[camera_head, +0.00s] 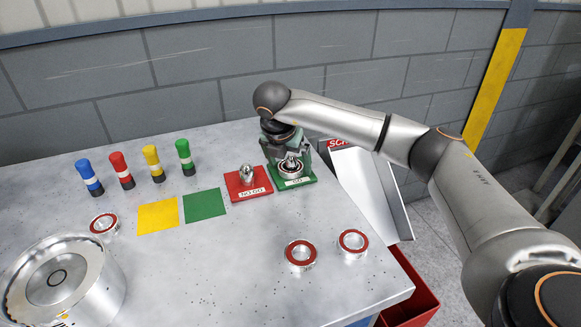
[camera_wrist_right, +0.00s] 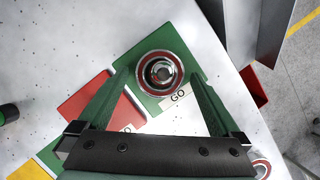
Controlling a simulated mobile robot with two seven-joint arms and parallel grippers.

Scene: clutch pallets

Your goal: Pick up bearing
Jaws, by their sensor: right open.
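A bearing with a red ring sits around the metal post of the green GO plate in the head view (camera_head: 291,170); the bearing also shows in the right wrist view (camera_wrist_right: 143,80). The green GO plate (camera_head: 305,181) lies near the back right of the table. My right gripper (camera_head: 290,150) is over it, pointing down. In the right wrist view the gripper (camera_wrist_right: 161,80) is open, its green fingers spread to either side of the bearing, with gaps visible. Two more bearings lie at the front right (camera_head: 300,254) (camera_head: 353,243), another at the left (camera_head: 104,224). My left gripper is out of view.
A red NO GO plate (camera_head: 262,190) with a bare metal post is just left of the GO plate. Yellow (camera_head: 158,216) and green (camera_head: 204,205) squares, several coloured plugs and a large round metal housing (camera_head: 98,290) occupy the left. A metal chute (camera_head: 372,200) and red bin (camera_head: 415,302) adjoin the right edge.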

